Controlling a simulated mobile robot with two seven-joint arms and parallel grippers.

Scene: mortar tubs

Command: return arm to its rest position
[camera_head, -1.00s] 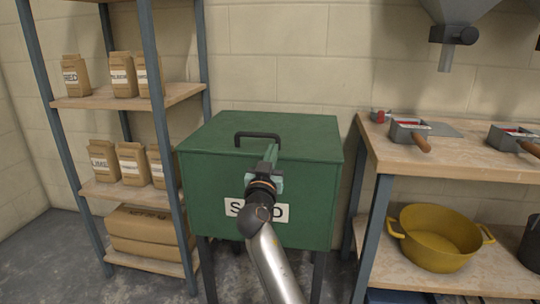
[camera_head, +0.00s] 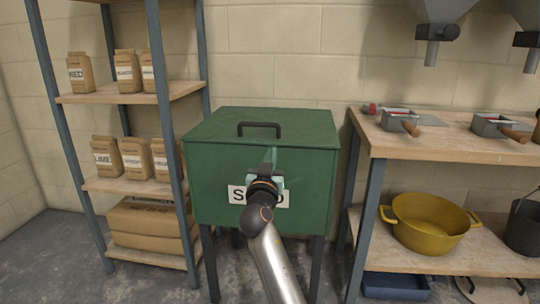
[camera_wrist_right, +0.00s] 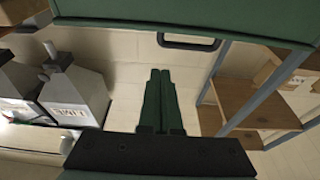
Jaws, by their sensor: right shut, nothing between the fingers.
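My right gripper (camera_head: 269,158) is in front of the green sand bin (camera_head: 217,160) in the head view, covering part of its label. The bin's lid (camera_head: 225,122) is down, with a black handle (camera_head: 259,126) on top. In the right wrist view my right gripper's green fingers (camera_wrist_right: 160,78) lie together with nothing between them. The lid handle also shows in that view (camera_wrist_right: 188,45), above and beyond the fingers. My left gripper is not in view.
A shelf rack (camera_head: 125,187) with paper bags (camera_head: 107,157) stands left of the bin. A wooden workbench (camera_head: 400,140) on the right carries metal tools with wooden handles. A yellow tub (camera_head: 425,238) stands on its lower shelf. Hoppers (camera_head: 440,12) hang above the bench.

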